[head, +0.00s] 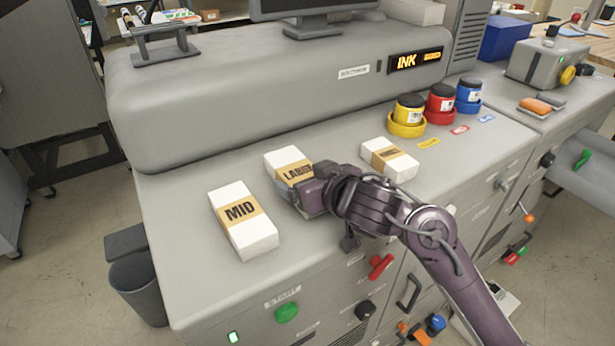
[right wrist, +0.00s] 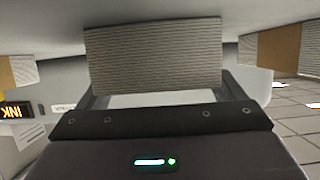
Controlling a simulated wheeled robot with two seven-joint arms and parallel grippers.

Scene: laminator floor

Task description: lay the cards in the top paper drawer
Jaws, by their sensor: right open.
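Three white paper packs with tan bands lie on the grey machine top in the head view. One reads MID (head: 243,222); the middle pack, its label starting LAB (head: 287,163), is partly hidden by my right gripper; the third pack (head: 389,158) has print too small to read. None is clearly marked as cards. My right gripper (head: 300,200) is open at the near end of the middle pack. In the right wrist view, that pack's layered end (right wrist: 152,57) stands in front of the open jaws (right wrist: 157,97). I cannot identify the top paper drawer. My left gripper is not in view.
Yellow (head: 407,117), red (head: 440,103) and blue (head: 468,95) ink pots stand at the back right. A raised grey housing (head: 250,100) bounds the top behind. Knobs and handles line the front, including a green knob (head: 286,313). A dark bin (head: 139,290) stands at left.

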